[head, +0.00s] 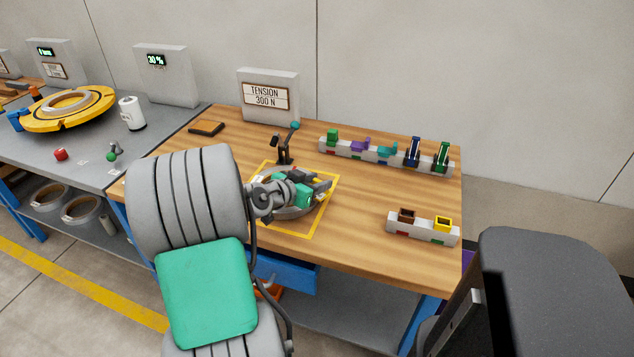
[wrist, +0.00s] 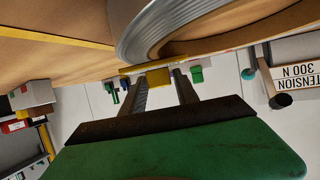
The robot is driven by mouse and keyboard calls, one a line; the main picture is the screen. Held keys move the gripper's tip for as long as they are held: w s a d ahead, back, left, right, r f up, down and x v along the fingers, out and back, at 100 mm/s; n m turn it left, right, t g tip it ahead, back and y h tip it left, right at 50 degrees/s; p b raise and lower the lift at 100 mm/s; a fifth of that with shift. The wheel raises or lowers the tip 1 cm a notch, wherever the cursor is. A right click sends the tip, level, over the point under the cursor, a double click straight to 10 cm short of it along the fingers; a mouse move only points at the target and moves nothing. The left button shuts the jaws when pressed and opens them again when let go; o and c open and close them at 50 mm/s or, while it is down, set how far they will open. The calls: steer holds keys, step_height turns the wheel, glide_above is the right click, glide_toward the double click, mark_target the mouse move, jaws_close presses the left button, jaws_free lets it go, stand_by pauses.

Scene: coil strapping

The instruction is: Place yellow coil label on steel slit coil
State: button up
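The grey steel slit coil (head: 289,213) lies flat inside a yellow square outline on the wooden bench, partly hidden by my gripper. Its ringed edge also shows large at the top of the wrist view (wrist: 140,35). My gripper (head: 322,186) is low over the coil, with its fingers toward the right. In the upside-down wrist view, a yellow piece (wrist: 158,77), which looks like the coil label, is held between the fingertips. It appears close beside the coil's edge; I cannot tell whether they touch. The head view does not show this piece.
A small dark stand (head: 284,150) stands just behind the coil. A rack (head: 380,163) with several coloured pieces is at the back right. A shorter rack (head: 422,232) with brown and yellow pieces is at the front right. A TENSION 300 N sign (head: 266,96) stands behind.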

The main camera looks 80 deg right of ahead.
steer(key=shift+o, duration=1.2)
steer(key=shift+r, duration=0.1)
